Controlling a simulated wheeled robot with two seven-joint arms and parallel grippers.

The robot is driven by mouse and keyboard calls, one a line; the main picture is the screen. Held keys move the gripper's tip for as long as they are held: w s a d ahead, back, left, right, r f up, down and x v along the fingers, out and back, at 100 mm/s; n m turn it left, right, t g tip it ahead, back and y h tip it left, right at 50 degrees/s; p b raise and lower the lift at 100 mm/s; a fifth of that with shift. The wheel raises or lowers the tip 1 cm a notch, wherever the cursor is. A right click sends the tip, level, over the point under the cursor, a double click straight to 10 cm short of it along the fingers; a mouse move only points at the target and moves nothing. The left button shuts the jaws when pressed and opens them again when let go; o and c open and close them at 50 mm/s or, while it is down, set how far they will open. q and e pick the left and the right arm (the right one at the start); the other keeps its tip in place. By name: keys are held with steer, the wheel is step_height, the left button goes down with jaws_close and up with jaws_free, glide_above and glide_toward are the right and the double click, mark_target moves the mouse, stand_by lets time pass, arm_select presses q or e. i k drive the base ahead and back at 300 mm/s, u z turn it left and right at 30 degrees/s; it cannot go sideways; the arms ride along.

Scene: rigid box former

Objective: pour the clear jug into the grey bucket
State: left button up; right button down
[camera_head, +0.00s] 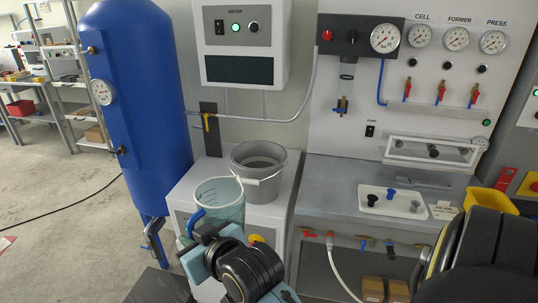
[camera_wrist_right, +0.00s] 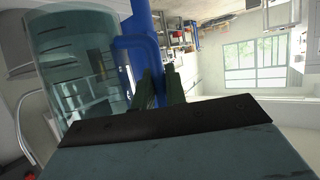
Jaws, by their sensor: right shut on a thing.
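The clear jug (camera_head: 222,203) has a greenish tint and a blue handle (camera_head: 193,222). It is in front of the grey bucket and slightly to its left, roughly upright in the head view. My right gripper (camera_head: 205,232) is shut on the jug's blue handle. In the right wrist view the fingers (camera_wrist_right: 160,88) close around the handle (camera_wrist_right: 140,45), beside the clear jug body (camera_wrist_right: 75,65). Whether the jug holds anything is hard to tell. The grey bucket (camera_head: 272,182) stands upright on a white cabinet, open at the top, with a white handle grip at its front. My left gripper is not in view.
The white cabinet (camera_head: 203,178) carries the bucket. A blue tank (camera_head: 135,100) stands at the left. A dryer box (camera_head: 240,45) and a pipe with a yellow valve (camera_head: 208,122) are behind. A bench with a white tray (camera_head: 391,201) of stoppers is at the right.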

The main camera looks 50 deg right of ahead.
mark_target(259, 164)
steer(key=z, duration=0.8)
